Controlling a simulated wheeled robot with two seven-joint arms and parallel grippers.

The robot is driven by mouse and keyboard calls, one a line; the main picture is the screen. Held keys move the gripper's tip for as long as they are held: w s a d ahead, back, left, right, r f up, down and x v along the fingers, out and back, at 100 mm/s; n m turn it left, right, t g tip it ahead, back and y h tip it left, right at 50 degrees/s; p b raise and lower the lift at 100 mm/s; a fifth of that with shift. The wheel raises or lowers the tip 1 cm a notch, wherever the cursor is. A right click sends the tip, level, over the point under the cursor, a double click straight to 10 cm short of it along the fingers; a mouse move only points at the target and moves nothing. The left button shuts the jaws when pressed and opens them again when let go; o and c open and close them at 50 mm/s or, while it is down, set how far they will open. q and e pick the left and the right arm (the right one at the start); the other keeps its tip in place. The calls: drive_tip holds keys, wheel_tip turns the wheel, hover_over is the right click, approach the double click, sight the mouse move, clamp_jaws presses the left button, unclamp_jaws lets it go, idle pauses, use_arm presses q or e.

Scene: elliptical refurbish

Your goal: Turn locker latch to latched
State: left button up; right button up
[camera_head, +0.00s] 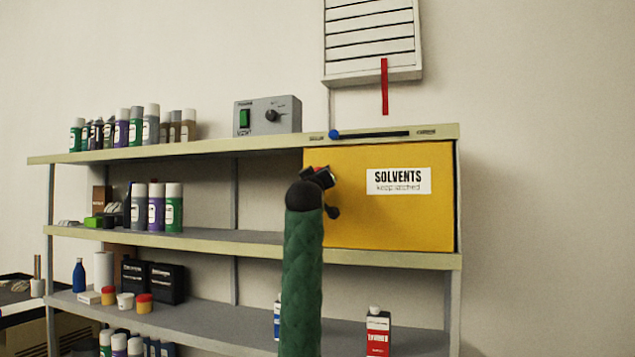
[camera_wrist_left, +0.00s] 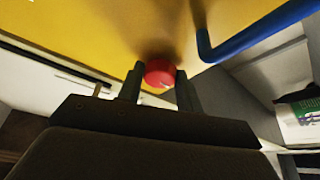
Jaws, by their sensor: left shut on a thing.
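The yellow locker (camera_head: 400,222) sits on the upper right of the shelf unit, with a white label reading "SOLVENTS, keep latched". My left gripper (camera_head: 320,176) is at the left part of its front, at the end of a green-sleeved arm. In the left wrist view, the fingers of my left gripper (camera_wrist_left: 159,80) are shut around a round red knob (camera_wrist_left: 159,71) against the yellow face. I take it for the latch. A small light mark shows on the knob. In the head view, my gripper mostly covers the knob, so its turn is hard to tell. My right gripper is out of view.
A blue bent bar (camera_wrist_left: 260,32) stands beside the knob in the left wrist view. A grey control box (camera_head: 268,116) and several spray cans (camera_head: 136,126) stand on the top shelf. A red strip (camera_head: 385,87) hangs from the wall vent (camera_head: 372,38).

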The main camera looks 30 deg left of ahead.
use_arm(q)
drive_tip(key=shift+n+g+y+b, duration=0.3)
drive_tip(key=shift+n+g+y, duration=0.25)
drive_tip(key=shift+n, duration=0.75)
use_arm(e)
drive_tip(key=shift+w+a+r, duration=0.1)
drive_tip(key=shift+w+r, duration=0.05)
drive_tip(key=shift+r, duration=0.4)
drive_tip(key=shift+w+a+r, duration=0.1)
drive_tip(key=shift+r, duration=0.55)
use_arm(q)
drive_tip(key=o, duration=1)
drive_tip(key=shift+w, duration=0.1)
drive_tip(key=shift+d, duration=0.1)
drive_tip(key=shift+b+v, duration=1.6)
drive_tip(key=shift+v, duration=2.25)
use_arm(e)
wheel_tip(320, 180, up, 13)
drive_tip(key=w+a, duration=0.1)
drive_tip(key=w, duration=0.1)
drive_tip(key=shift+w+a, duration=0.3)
